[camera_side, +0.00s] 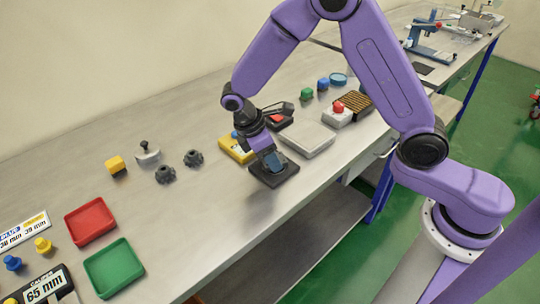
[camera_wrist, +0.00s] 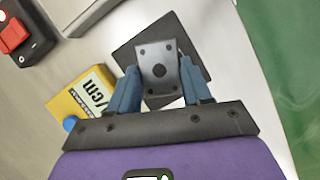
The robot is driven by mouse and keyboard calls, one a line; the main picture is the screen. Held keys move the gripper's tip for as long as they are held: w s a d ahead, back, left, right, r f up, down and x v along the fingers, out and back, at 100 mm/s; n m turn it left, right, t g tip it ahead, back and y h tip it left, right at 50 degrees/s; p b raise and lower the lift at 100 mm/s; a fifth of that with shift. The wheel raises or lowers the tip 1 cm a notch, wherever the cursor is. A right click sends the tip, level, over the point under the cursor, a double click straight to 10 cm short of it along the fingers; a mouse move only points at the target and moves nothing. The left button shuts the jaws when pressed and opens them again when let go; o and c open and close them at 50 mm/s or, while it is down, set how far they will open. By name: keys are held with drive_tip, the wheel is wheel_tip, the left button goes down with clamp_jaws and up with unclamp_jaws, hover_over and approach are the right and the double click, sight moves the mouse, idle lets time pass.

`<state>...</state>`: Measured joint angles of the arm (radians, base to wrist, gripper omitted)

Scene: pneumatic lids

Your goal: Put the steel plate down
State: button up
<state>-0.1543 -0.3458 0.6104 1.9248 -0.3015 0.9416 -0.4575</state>
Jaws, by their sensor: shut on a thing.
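A black square pad (camera_wrist: 125,60) lies beneath, partly hidden by the plate and fingers. In the side view my gripper (camera_side: 271,160) points down over the black pad (camera_side: 286,177), close to the table's front edge. The plate is hard to make out there, and I cannot tell whether it touches the pad.
A yellow block (camera_side: 233,153) with a blue knob stands close beside my gripper. A pale flat box (camera_side: 306,140) and a red-button box (camera_side: 338,116) are to the right. Dark knobs (camera_side: 165,174), a red tray (camera_side: 90,221) and a green tray (camera_side: 114,267) are left. Bare table lies between.

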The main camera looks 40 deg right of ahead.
drive_tip(key=shift+f, duration=0.25)
drive_tip(key=o, duration=1.3)
drive_tip(key=shift+o, duration=0.2)
drive_tip(key=v, duration=1.2)
drive_tip(key=s+d+t+y, duration=0.1)
drive_tip(key=s+d, duration=0.4)
drive_tip(key=s, duration=0.9)
drive_tip(key=s+d+r+t+y, duration=0.1)
drive_tip(key=s+d+y, duration=0.2)
drive_tip(key=s, duration=1)
drive_tip(key=d, duration=0.3)
drive_tip(key=shift+s+d+m+y, duration=0.25)
drive_tip(key=shift+s+m+y, duration=0.05)
drive_tip(key=shift+s+m, duration=0.1)
drive_tip(key=shift+w, duration=0.1)
